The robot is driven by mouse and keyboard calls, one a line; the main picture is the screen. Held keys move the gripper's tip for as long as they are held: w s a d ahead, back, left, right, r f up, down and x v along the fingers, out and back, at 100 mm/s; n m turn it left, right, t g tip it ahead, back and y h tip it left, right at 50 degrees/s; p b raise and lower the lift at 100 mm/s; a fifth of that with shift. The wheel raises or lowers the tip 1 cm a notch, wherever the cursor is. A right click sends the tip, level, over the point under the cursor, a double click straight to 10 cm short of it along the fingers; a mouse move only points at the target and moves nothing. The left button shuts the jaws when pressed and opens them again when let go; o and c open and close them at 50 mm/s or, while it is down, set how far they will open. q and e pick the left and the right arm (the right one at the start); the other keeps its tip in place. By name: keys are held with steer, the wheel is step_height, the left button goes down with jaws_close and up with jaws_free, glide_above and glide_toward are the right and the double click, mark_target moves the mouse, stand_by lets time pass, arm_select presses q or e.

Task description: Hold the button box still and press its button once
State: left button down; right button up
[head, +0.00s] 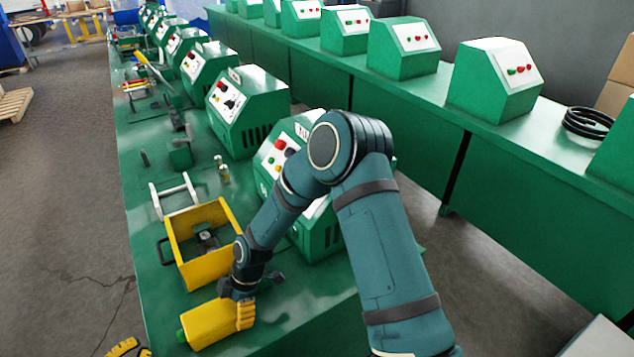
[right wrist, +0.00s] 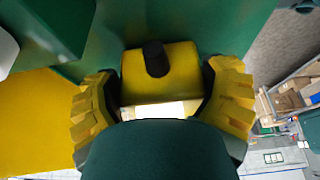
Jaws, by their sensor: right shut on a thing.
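The button box (head: 208,324) is a yellow block near the front left end of the green bench, with a small green part (head: 181,336) at its left end. My right gripper (head: 243,312) reaches down from the right and is shut on the box's right end. In the right wrist view the box (right wrist: 180,82) sits between the two ribbed yellow fingers (right wrist: 160,108), and a dark stub sticks out of it (right wrist: 155,58). I cannot tell whether the box touches the bench. Only yellow ribbed parts of my left gripper (head: 126,348) show at the bottom edge, apart from the box.
A yellow open tray (head: 184,268) with a dark handle and small parts stands just behind the box. A white frame (head: 173,197) lies beyond it. Several green machines (head: 245,110) line the bench's right side. Bare floor (head: 70,220) lies to the left.

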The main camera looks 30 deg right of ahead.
steer(key=shift+s+f, duration=0.1)
stand_by(0.3)
steer(key=o, duration=1.1)
steer(key=shift+o, duration=0.2)
steer(key=v, duration=1.2)
